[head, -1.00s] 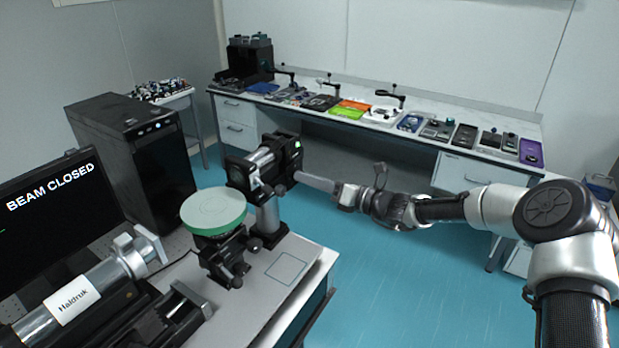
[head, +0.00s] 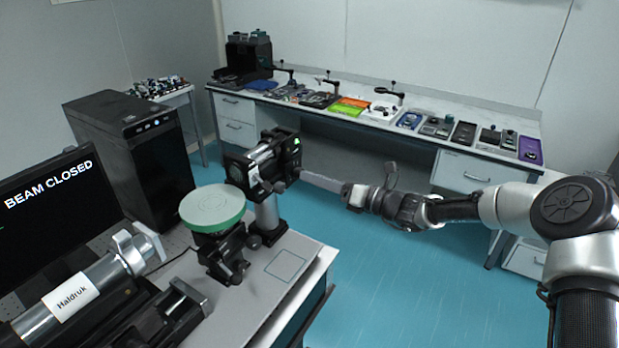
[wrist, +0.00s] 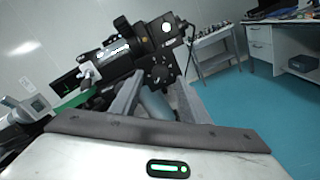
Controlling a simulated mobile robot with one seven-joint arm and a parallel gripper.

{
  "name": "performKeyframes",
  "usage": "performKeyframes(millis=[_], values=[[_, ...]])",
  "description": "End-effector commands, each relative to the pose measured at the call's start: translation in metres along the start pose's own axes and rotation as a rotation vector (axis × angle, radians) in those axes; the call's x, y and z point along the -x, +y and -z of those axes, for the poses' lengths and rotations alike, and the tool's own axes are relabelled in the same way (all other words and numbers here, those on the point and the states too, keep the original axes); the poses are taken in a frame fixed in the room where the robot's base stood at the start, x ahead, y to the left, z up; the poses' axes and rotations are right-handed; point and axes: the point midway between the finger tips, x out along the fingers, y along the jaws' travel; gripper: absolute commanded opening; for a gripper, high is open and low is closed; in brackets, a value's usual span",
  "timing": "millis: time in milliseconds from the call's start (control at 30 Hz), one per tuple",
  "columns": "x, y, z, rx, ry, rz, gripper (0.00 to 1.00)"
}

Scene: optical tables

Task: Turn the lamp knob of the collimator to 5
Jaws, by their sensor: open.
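The collimator (head: 236,172), a black and silver tube with a black box at its rear, stands on a post at the far end of the near bench. It also shows in the wrist view (wrist: 118,68). A round black knob (wrist: 160,73) with pale marks sits on the box's end face. I cannot read its setting. My gripper (head: 301,174) is right beside that face. In the wrist view its two fingers (wrist: 158,86) are apart, one on each side below the knob, with nothing held. I cannot tell whether they touch the knob.
A round green-rimmed stage (head: 213,207) stands just before the collimator. A silver tube labelled Haldruk (head: 72,298) and a monitor reading BEAM CLOSED (head: 50,215) are at the left. A black computer (head: 160,165) stands behind. Blue floor (head: 390,290) to the right is clear.

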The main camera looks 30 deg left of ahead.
Motion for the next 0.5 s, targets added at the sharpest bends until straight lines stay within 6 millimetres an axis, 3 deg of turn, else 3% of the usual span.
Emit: performKeyframes(millis=[300, 500], values=[[0.08, -0.002, 0.0, 0.001, -0.001, 0.004, 0.42], [0.121, -0.001, 0.001, 0.001, 0.0, 0.002, 0.42]])
